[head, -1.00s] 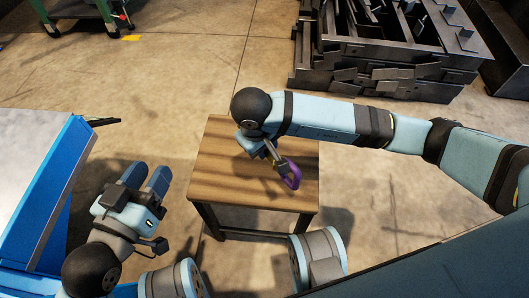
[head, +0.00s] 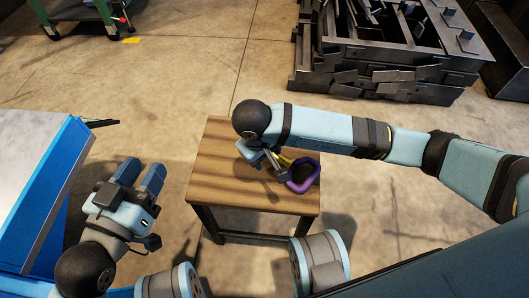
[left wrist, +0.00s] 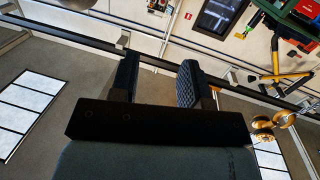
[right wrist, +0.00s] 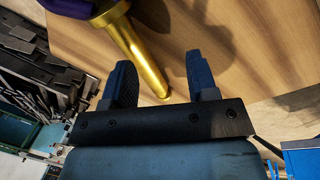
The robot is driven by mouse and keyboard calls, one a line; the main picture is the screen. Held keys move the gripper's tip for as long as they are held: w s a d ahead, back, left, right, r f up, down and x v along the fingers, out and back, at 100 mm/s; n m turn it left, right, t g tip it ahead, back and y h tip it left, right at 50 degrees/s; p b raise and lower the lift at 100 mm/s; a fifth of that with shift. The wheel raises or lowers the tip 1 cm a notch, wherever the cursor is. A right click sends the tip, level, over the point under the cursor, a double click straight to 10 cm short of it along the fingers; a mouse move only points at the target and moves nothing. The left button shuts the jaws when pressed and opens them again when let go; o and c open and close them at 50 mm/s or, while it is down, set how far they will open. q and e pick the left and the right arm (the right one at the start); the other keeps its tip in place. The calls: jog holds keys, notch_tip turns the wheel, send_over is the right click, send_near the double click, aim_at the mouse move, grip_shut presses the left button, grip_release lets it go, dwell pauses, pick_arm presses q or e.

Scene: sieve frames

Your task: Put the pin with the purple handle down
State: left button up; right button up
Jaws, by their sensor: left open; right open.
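The pin has a purple loop handle (head: 303,186) and a golden shaft (right wrist: 134,48). It appears to lie on the small wooden table (head: 225,180), its handle close to the table's right edge. My right gripper (head: 275,167) is open just left of the handle, low over the tabletop. In the right wrist view its fingers are apart and the shaft's end shows between them, with part of the purple handle (right wrist: 75,6) at the top edge. Whether a finger touches the shaft I cannot tell. My left gripper (head: 141,178) is open and empty, left of the table.
A blue-edged bench (head: 45,190) stands at the left. A stack of dark metal frames (head: 385,50) lies on the floor behind the table at the right. A green cart (head: 85,12) is at the far left. The table's left half is clear.

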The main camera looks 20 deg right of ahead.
jog(key=shift+r, duration=0.35)
pick_arm(q)
jog(key=r+n+p, duration=0.1)
jog(key=r+p, duration=0.1)
jog(key=s+r+t+p, duration=0.1)
jog(key=p, duration=0.1)
jog(key=shift+d+r+n+p, duration=0.2)
jog(key=shift+r+n+p, duration=0.2)
pick_arm(e)
notch_tip(320, 180, up, 11)
jog(key=a, duration=0.2)
jog(key=shift+s+r, duration=0.15)
jog(key=shift+s, duration=0.3)
jog(key=shift+a, duration=0.1)
